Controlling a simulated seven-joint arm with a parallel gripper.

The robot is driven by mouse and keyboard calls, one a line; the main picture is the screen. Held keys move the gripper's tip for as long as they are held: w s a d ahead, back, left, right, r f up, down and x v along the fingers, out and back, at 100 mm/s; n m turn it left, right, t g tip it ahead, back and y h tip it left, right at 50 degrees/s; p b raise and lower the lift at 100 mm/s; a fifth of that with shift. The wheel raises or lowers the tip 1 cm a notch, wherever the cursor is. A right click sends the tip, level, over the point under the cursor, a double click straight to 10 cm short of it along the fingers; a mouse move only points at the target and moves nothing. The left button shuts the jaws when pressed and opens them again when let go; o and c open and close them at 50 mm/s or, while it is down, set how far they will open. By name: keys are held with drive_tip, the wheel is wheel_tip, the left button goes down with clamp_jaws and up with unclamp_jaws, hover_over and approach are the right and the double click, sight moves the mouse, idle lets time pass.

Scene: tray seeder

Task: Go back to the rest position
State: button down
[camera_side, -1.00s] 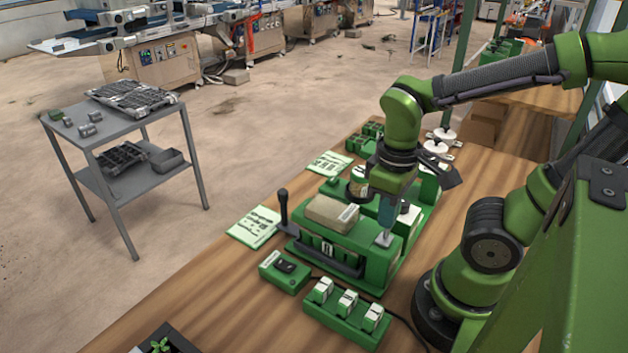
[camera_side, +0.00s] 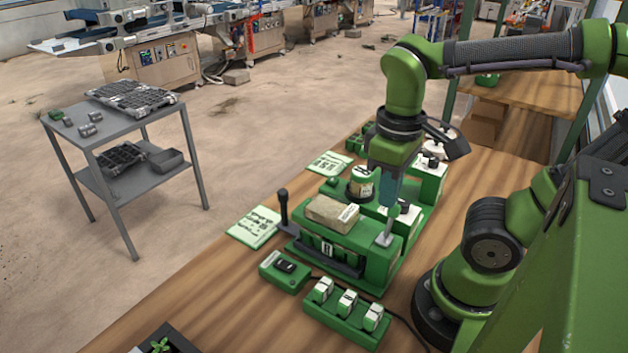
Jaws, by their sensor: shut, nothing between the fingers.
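My gripper (camera_side: 389,206) points down above the right part of the green seeder machine (camera_side: 372,268) on the wooden bench. Its fingers are together with nothing between them. The tips hang close over the metal lever (camera_side: 385,239) on the machine's top; from this view I cannot tell whether they touch it. A tan block with a white label (camera_side: 330,213) lies on the machine's top, left of my gripper. A round jar (camera_side: 361,183) stands just behind, partly hidden by my gripper.
A rack of white-topped pieces (camera_side: 346,307) and a green switch box (camera_side: 284,271) stand in front of the machine. A black-knobbed lever (camera_side: 283,208) rises at its left. Printed sheets (camera_side: 255,227) lie along the bench's left edge.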

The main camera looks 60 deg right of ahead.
drive_tip(key=w+a+r+m+t+y, duration=0.1)
drive_tip(key=w+r+m+t+y, duration=0.1)
drive_tip(key=w+t, duration=0.5)
drive_tip(key=shift+a+r+m, duration=0.3)
drive_tip(key=shift+r+m, duration=0.5)
drive_tip(key=shift+m, duration=0.2)
